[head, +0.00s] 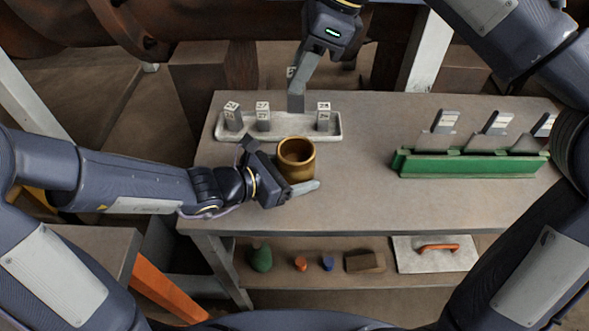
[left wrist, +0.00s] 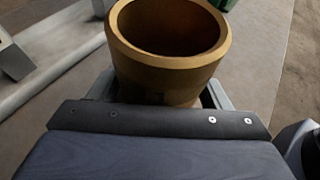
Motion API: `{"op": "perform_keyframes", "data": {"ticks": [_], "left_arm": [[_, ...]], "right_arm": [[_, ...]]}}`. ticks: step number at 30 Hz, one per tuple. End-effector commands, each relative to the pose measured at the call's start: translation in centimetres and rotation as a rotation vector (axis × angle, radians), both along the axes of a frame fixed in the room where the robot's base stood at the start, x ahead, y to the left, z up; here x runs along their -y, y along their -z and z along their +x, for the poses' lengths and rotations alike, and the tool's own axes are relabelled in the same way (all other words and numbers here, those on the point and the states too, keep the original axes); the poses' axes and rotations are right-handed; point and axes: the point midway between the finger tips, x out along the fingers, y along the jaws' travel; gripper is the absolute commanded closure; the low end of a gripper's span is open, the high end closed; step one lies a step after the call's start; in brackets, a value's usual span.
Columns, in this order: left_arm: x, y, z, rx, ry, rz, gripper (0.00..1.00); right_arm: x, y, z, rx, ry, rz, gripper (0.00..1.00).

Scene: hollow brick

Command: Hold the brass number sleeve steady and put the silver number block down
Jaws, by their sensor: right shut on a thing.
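The brass number sleeve (head: 296,172) stands upright on the table, its hollow top facing up. My left gripper (head: 280,166) is low beside it, jaws spread with a finger on either side; it looks open around the sleeve. The left wrist view shows the sleeve (left wrist: 165,75) between the fingers. My right gripper (head: 296,104) points down over the pale tray (head: 280,133) and is shut on a silver number block (head: 291,72), mostly hidden behind its finger. Other silver blocks stand upright in the tray: two at left (head: 233,120) (head: 263,120) and one at right (head: 323,120).
A green rack (head: 450,165) with several grey, pale-labelled pieces stands at the table's right. The table (head: 370,205) is clear between sleeve and rack. A lower shelf holds a green bottle (head: 260,258), small items and a trowel (head: 435,250).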

Motion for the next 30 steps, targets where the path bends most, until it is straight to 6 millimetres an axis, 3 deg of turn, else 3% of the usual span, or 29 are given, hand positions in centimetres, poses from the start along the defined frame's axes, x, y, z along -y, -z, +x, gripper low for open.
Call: {"op": "perform_keyframes", "data": {"ticks": [1, 9, 14, 30], "left_arm": [[0.0, 0.0, 0.0, 0.0, 0.0, 0.0, 0.36], [0.0, 0.0, 0.0, 0.0, 0.0, 0.0, 0.7], [0.0, 0.0, 0.0, 0.0, 0.0, 0.0, 0.7], [0.0, 0.0, 0.0, -0.001, 0.0, 0.0, 0.7]], "right_arm": [[0.0, 0.0, 0.0, 0.0, 0.0, 0.0, 0.99], [0.0, 0.0, 0.0, 0.0, 0.0, 0.0, 0.99], [0.0, 0.3, 0.0, 0.0, 0.0, 0.0, 0.99], [0.0, 4.1, 0.0, 0.0, 0.0, 0.0, 0.99]]}}
